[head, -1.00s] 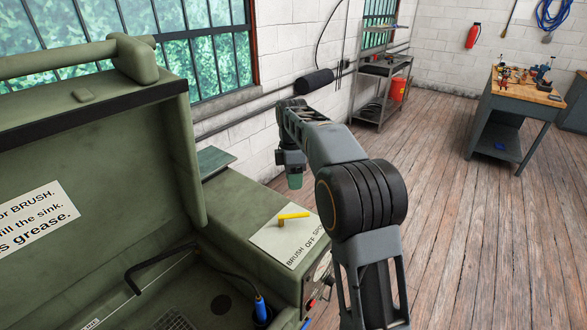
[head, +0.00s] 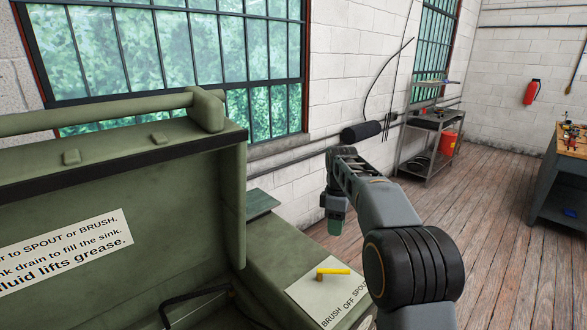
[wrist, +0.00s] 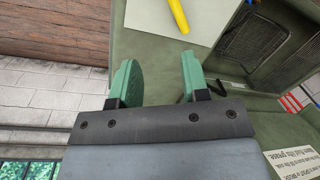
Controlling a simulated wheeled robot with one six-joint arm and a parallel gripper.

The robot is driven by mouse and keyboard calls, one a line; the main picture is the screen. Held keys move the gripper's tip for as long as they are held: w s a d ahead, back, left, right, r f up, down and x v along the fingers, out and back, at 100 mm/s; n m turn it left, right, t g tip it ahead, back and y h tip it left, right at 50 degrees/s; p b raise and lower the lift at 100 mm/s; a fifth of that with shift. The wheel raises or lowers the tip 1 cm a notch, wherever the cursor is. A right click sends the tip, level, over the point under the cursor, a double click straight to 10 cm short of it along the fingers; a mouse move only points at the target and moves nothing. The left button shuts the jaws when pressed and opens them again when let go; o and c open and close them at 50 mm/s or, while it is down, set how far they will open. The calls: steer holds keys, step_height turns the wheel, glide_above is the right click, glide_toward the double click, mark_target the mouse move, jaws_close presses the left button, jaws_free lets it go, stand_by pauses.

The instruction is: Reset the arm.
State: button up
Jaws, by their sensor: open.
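My gripper (wrist: 157,82) shows in the wrist view with its two green fingers apart and nothing between them. In the head view my gripper (head: 336,222) hangs at the end of my arm, above and to the right of the green parts washer (head: 262,285). The yellow valve handle (head: 333,273) lies on a white label card on the washer's right shelf. The handle also shows at the top of the wrist view (wrist: 179,15), beyond the fingers and apart from them.
The washer's raised lid (head: 120,180) stands at left with a printed sign (head: 75,250). A grey shelf cart (head: 430,140) with a red bucket (head: 448,143) stands by the wall. A workbench (head: 560,180) is at far right. The wooden floor (head: 480,220) between is clear.

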steer(key=s+f+m+t, duration=0.3)
steer(key=s+m+t, duration=0.3)
steer(key=s+m, duration=0.7)
steer(key=shift+s+f, duration=0.2)
steer(key=shift+s, duration=5.75)
